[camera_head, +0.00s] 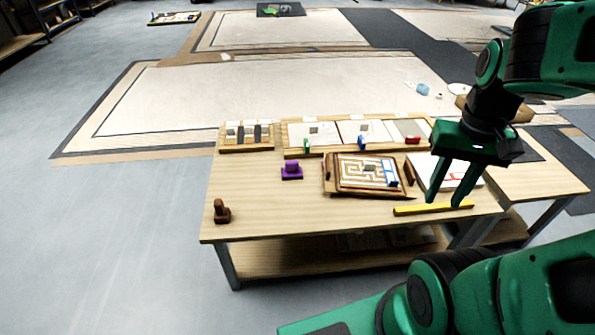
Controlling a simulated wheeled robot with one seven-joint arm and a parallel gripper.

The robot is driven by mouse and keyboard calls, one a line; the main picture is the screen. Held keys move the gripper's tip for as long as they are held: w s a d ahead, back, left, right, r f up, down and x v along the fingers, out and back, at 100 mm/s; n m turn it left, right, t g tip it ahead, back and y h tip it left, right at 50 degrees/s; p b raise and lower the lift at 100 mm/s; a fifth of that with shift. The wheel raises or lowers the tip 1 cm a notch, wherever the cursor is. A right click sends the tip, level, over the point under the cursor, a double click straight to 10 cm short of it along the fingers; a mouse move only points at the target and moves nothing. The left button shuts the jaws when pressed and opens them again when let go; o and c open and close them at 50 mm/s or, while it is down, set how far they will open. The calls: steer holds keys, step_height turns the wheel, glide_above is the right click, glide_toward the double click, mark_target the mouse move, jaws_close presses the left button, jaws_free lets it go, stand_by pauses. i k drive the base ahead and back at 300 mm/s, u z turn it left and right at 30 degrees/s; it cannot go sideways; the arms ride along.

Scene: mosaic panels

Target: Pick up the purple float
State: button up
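The purple float (291,171) sits on the wooden table (270,220), left of the maze-patterned panel, with a raised grip on top. My gripper (447,203) hangs over the right part of the table, pointing down, well to the right of the float. Its two green fingers are apart, with nothing seen held between them. A yellow bar (420,209) shows at the fingertips; I cannot tell whether they touch it.
The maze-patterned mosaic panel (352,186) lies between the float and my gripper. A brown float-like tool (221,211) stands at the table's left front. Tile trays (247,148) and panels line the back edge. Table between the purple and brown tools is clear.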

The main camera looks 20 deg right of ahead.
mark_target(292, 170)
steer(key=z, duration=0.1)
steer(key=i, duration=1)
steer(key=u, duration=0.1)
